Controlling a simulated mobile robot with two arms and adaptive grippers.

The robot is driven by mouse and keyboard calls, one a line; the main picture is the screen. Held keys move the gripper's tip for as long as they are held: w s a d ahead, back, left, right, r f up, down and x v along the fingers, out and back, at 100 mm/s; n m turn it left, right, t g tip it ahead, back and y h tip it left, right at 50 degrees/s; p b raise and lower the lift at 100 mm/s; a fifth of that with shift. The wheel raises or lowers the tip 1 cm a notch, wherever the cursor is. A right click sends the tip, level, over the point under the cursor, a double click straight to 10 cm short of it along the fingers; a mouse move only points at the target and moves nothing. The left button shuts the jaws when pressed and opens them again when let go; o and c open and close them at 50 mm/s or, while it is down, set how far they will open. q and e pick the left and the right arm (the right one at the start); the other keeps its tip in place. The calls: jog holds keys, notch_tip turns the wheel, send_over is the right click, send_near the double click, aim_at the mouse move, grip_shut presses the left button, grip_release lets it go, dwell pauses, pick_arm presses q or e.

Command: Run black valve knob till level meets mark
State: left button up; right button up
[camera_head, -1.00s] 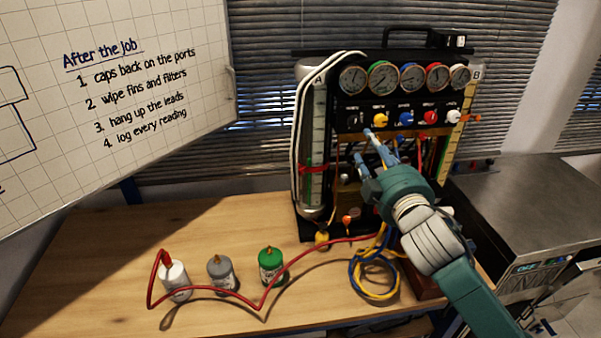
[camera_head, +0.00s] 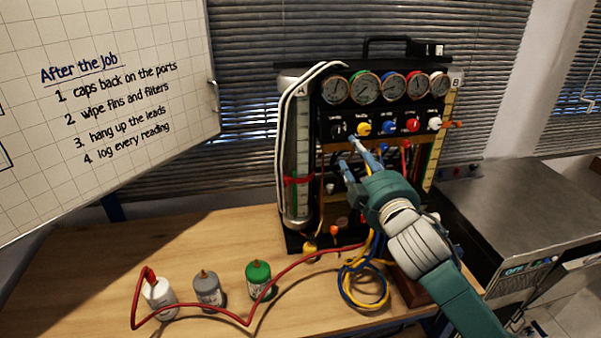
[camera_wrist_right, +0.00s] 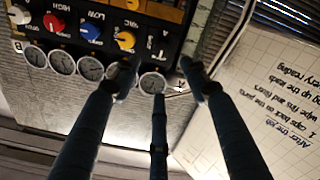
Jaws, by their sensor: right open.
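The black valve knob (camera_head: 338,129) is at the left end of a row of coloured knobs on the rig's dark panel. My right gripper (camera_head: 350,152) is open, just below and right of it, apart from it in the head view. In the right wrist view, which is upside down, the open fingers (camera_wrist_right: 158,68) frame the dark panel area around the black knob, which is hard to make out. The glass cylinder marked A (camera_head: 302,140) stands at the rig's left with a red band (camera_head: 298,180) around it. Its liquid level is too small to read. My left gripper is out of view.
Gauges (camera_head: 365,88) sit above the yellow (camera_head: 364,128), blue, red and white knobs. Hoses (camera_head: 362,285) hang below and a red lead (camera_head: 290,273) crosses the wooden bench (camera_head: 90,270). White, grey and green bottles (camera_head: 259,281) stand there. A metal counter (camera_head: 500,210) is at right.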

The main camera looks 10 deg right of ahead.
aim_at(339, 134)
jog(key=w+m+b, duration=0.1)
jog(key=w, duration=0.2)
jog(key=w+m+b, duration=0.1)
jog(key=w+b, duration=0.1)
jog(key=w, duration=0.2)
jog(key=w+m+b, duration=0.1)
jog(key=w, duration=0.2)
jog(key=shift+w+a+f, duration=0.15)
jog(key=shift+w+a, duration=0.1)
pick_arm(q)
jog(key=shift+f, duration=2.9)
pick_arm(e)
jog(key=shift+w+f, duration=0.1)
jog(key=shift+w, duration=0.6)
jog(key=shift+c, duration=0.3)
grip_shut()
